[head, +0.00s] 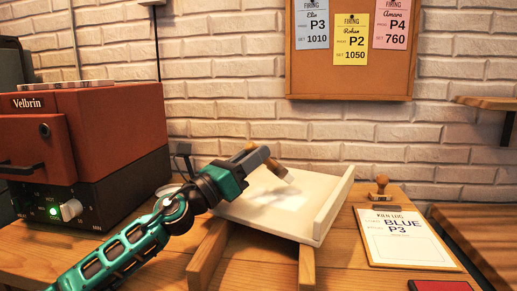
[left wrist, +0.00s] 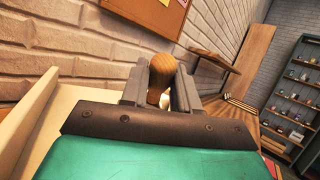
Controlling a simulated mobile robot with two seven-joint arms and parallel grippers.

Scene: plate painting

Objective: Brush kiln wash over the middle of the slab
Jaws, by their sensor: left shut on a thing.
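My left gripper (head: 266,158) is above the back part of the slab. It is shut on a brush (head: 281,171) with a wooden handle, which points down towards the slab. In the left wrist view the rounded wooden end of the brush (left wrist: 162,70) sits between the fingers. I cannot tell whether the bristles touch the slab. My right gripper is not in view.
A red and black kiln (head: 90,135) with a green light stands at the left. A clipboard (head: 410,255) reading BLUE P3 and a wooden stamp (head: 380,188) are right of the slab. A pinboard (head: 350,85) with firing cards hangs behind. Wooden rails (head: 208,255) extend in front of the slab.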

